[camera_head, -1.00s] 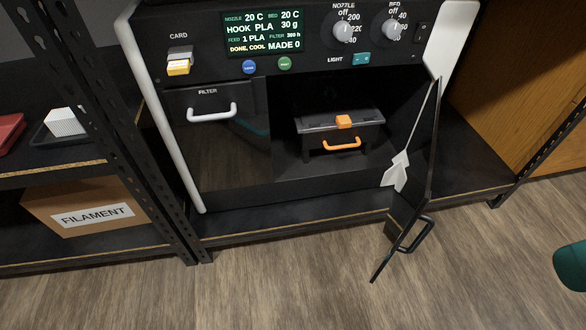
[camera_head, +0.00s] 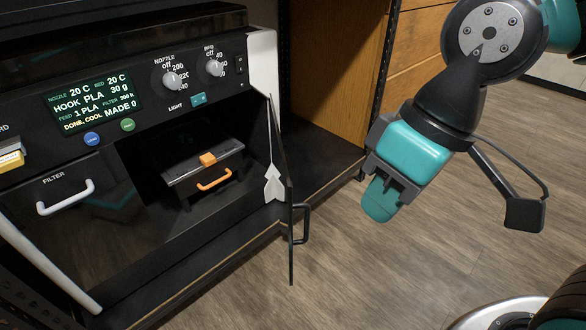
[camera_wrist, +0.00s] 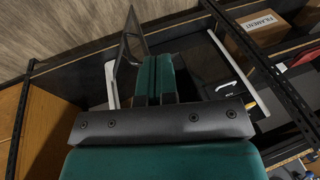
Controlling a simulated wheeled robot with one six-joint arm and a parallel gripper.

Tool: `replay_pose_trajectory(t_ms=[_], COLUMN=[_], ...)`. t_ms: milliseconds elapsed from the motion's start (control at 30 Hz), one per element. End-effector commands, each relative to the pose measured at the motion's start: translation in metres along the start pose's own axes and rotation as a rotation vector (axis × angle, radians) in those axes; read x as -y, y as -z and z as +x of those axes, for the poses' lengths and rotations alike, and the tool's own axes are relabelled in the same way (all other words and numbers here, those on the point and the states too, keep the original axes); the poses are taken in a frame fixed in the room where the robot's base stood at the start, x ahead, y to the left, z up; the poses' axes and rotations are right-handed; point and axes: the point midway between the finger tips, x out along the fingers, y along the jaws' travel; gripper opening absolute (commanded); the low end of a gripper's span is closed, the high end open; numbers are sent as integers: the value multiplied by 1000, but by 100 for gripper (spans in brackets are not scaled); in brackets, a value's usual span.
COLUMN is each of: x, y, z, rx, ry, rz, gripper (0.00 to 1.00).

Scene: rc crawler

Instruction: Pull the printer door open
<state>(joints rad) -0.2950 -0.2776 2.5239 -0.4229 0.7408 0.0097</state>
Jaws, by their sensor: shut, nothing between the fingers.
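The printer door (camera_head: 279,165) is a dark panel hinged at the right of the printer opening. It stands swung open, seen nearly edge-on, with a black bar handle (camera_head: 303,223) on its outer face. A pale arrow-shaped piece (camera_head: 274,183) shows beside it. My teal gripper (camera_head: 380,200) is to the right of the door, apart from the handle, pointing down, shut and empty. In the wrist view the shut teal fingers (camera_wrist: 160,75) extend toward the printer, and the door (camera_wrist: 133,38) shows beyond them at upper left.
A filter drawer (camera_head: 65,197) is to the left. A wooden cabinet (camera_head: 335,75) stands behind at right. The wooden floor (camera_head: 350,270) ahead of the door is clear.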

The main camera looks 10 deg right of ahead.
Motion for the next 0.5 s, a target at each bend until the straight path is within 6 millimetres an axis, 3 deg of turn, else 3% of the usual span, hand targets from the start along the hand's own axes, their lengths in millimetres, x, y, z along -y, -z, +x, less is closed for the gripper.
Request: replay_pose_trajectory(t_ms=[133, 267, 400, 500], x=[-24, -34, -7, 25], y=[52, 122, 183, 205], z=[1, 11, 30, 46], rx=[54, 74, 23, -42], ry=[-161, -394, -632, -758], rz=[65, 175, 320, 420], gripper=[0, 0, 0, 0])
